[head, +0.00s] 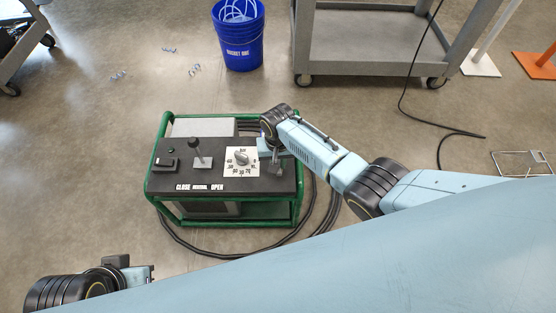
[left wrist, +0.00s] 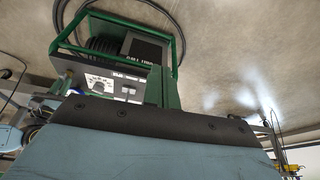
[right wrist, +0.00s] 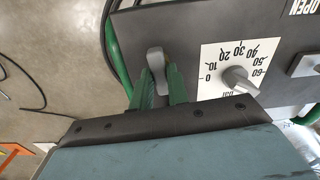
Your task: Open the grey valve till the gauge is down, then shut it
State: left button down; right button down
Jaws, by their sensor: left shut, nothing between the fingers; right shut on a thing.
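The grey valve (right wrist: 156,58) is a small handle on the right end of the black panel (head: 170,182). It also shows in the head view (head: 276,168), partly covered by my right gripper. My right gripper (right wrist: 163,84) is shut on the valve handle with its green fingers. Beside the valve is the gauge (right wrist: 212,58), a white plate numbered 0 to 60 with a grey pointer knob (right wrist: 237,77); I cannot tell its exact reading. It also shows in the head view (head: 242,161). My left gripper (left wrist: 163,84) is shut and empty, well away from the panel.
The panel sits in a green tube frame (head: 151,160) with black hoses around it. A lever (head: 198,150) and a switch (head: 166,163) stand on its left part. A blue bucket (head: 240,40) and a grey cart (head: 360,35) stand behind. The floor at left is mostly clear.

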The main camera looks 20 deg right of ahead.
jog(key=n+p, duration=0.2)
jog(key=n, duration=0.3)
jog(key=shift+r, duration=0.1)
jog(key=shift+n, duration=1)
jog(key=n+p, duration=0.1)
jog(key=n, duration=0.2)
jog(key=shift+n, duration=0.3)
jog(key=n, duration=0.2)
jog(key=shift+n, duration=0.4)
pick_arm(q)
notch_tip(320, 180, down, 9)
jog(key=w+a, duration=0.1)
jog(key=a, duration=0.1)
jog(key=shift+w+a+g+y, duration=0.15)
jog(key=shift+a+g+y, duration=0.15)
pick_arm(e)
jog(key=shift+n, duration=1.7)
jog(key=c, duration=1.4)
grip_release()
jog(key=shift+o, duration=0.2)
